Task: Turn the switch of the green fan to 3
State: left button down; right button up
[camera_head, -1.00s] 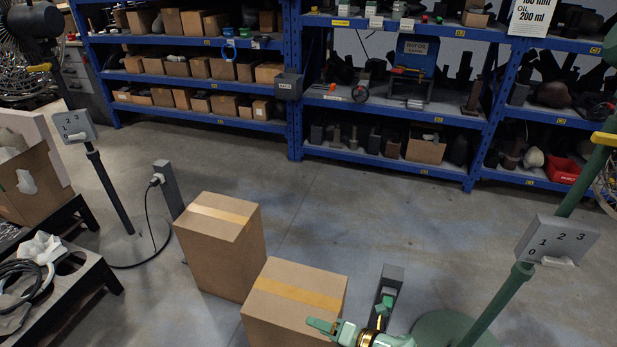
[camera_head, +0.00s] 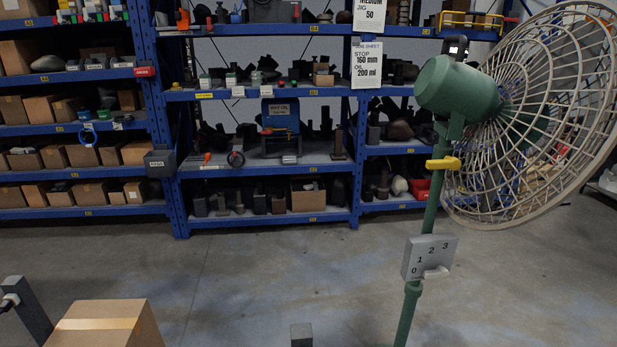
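The green fan (camera_head: 458,90) stands on the right on a green pole (camera_head: 408,315), its large wire cage (camera_head: 545,110) facing right. A grey switch box (camera_head: 412,257) is on the pole, marked 0, 1, 2 and 3 in an arc. A pale switch knob (camera_head: 436,272) sits below the numbers, lying nearly level. I cannot tell for sure which number it points at. A yellow clamp or handle (camera_head: 443,163) is on the pole below the motor. Neither of my grippers is in view. The fan's foot is out of frame.
Blue shelves (camera_head: 180,200) with boxes and parts run along the back. A cardboard box (camera_head: 105,325) stands at the lower left, beside a dark post (camera_head: 27,310). Another grey post top (camera_head: 301,335) shows at the bottom. The floor (camera_head: 270,270) left of the pole is mostly clear.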

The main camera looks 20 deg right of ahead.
aim_at(441, 272)
jog(key=z, duration=1.6)
